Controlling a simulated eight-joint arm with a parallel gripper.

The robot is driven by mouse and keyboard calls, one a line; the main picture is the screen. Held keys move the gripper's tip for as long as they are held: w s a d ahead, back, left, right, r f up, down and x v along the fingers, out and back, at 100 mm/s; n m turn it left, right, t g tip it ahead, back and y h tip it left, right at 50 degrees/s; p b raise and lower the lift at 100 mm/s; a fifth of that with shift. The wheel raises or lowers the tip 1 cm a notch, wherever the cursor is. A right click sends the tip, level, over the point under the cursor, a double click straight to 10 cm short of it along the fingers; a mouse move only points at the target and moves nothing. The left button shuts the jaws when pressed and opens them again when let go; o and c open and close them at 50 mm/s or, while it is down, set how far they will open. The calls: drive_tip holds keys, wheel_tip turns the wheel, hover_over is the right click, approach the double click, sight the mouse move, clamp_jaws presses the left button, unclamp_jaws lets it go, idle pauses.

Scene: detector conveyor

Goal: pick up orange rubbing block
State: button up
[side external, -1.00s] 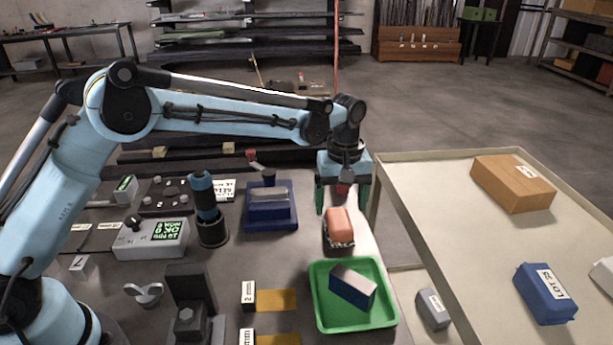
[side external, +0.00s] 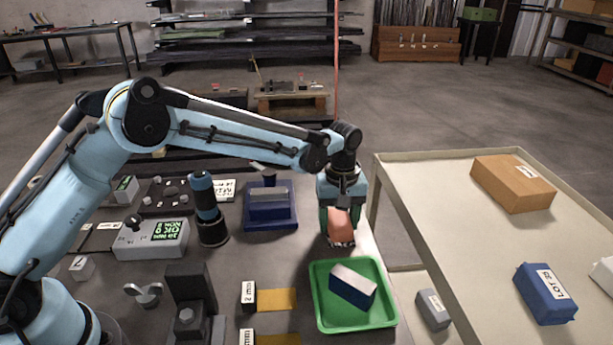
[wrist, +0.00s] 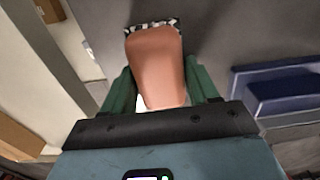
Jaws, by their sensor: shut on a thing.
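The orange rubbing block (side external: 341,226) is at the right side of the bench, behind the green tray. It has a dark and white patterned base. My gripper (side external: 339,218) points down over it, with a green finger on either side. In the wrist view the orange block (wrist: 156,65) fills the space between the green fingers, and my gripper (wrist: 160,88) is shut on it. The block appears at bench level; I cannot tell whether its underside touches the bench.
The green tray (side external: 318,318) holds a blue and grey block (side external: 353,287) just in front. A blue stand (side external: 270,215) is to the left. A raised cream-edged conveyor (side external: 450,225) at right carries a brown box (side external: 512,183) and a blue box (side external: 545,293).

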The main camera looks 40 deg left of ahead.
sight(341, 221)
drive_tip(key=shift+c, duration=0.9)
drive_tip(key=shift+r, duration=0.55)
drive_tip(key=r, duration=0.2)
drive_tip(key=s+d+r, duration=0.1)
drive_tip(key=shift+r, duration=0.4)
drive_tip(key=s+d+r, duration=0.6)
drive_tip(key=s+d, duration=0.1)
drive_tip(key=shift+d, duration=0.15)
drive_tip(key=shift+s, duration=0.1)
